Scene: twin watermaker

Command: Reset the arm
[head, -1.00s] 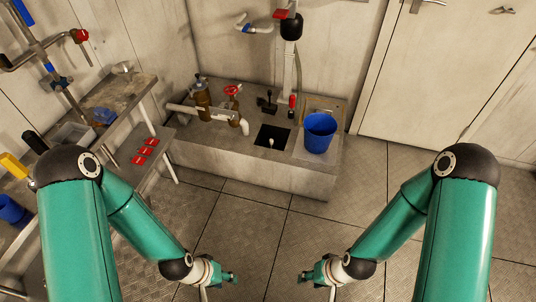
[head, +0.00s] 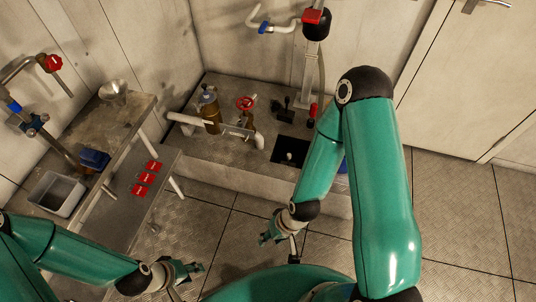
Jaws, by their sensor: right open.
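My left arm comes in low at the left edge of the head view, and its gripper (head: 192,269) hangs over the floor. Its fingers are small and dark, and I cannot tell whether they are apart. My right arm rises at the right and bends down toward the middle. Its gripper (head: 267,238) is open and empty above the floor, in front of the concrete plinth. Neither gripper appears to touch anything.
The plinth (head: 225,172) carries a red valve wheel (head: 245,103), brown fittings and a square dark opening (head: 291,151). A blue bucket (head: 342,167) is mostly hidden behind my right arm. A bench with a grey tub (head: 58,193) stands left. Floor at right is clear.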

